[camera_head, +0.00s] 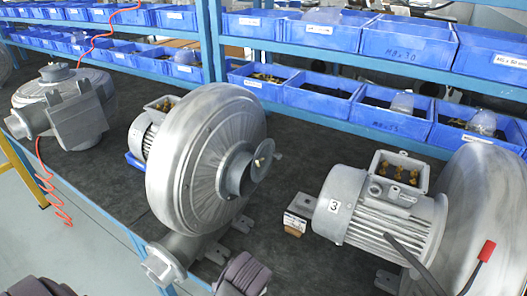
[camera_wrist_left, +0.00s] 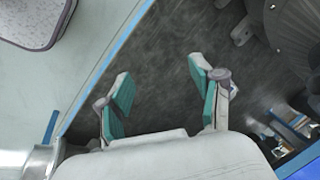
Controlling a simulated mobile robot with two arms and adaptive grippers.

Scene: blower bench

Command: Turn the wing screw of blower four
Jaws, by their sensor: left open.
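In the head view a large grey blower (camera_head: 208,150) stands at the middle of the bench with its round face turned toward me. No number shows on this blower. A blower motor marked 3 (camera_head: 380,208) stands at the right. In the left wrist view my left gripper (camera_wrist_left: 160,80) is open and empty, its teal pads apart above the dark bench mat (camera_wrist_left: 160,45). Grey blower parts (camera_wrist_left: 290,35) show at that view's right edge, apart from the fingers. My right gripper is not seen.
Another grey blower (camera_head: 65,105) stands at the far left, with a coiled red hose (camera_head: 52,200) hanging nearby. Blue labelled bins (camera_head: 405,42) line the shelves behind. The blue bench edge (camera_wrist_left: 105,62) runs left of my left gripper.

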